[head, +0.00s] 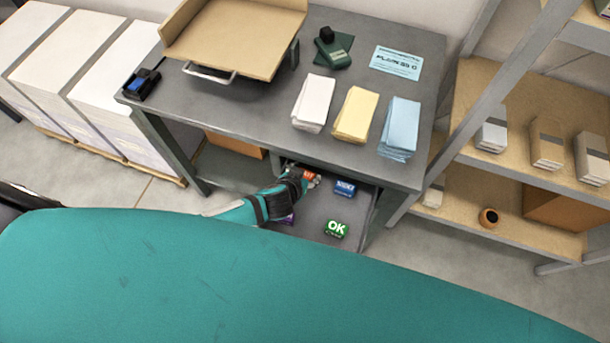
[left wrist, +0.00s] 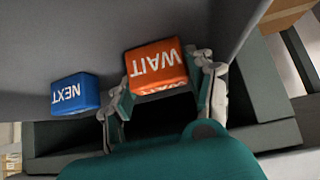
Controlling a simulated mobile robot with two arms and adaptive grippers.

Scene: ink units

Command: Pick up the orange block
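The orange block (left wrist: 155,66), lettered WAIT, lies between the two fingers of my left gripper (left wrist: 163,84) in the left wrist view. The fingers straddle it, one on each side, and a narrow gap seems to show on the right. The gripper looks open around it. In the head view, my left gripper (head: 306,177) reaches into the open drawer (head: 310,211) under the desk, and only a little of the orange block (head: 313,178) shows past the fingers. My right gripper is not in view.
A blue block (head: 345,187) lies right of the gripper, a green OK block (head: 336,229) nearer, and a purple block (head: 287,219) is partly hidden by my arm. The grey desk top (head: 260,100) overhangs the drawer. A shelf rack (head: 530,185) stands to the right.

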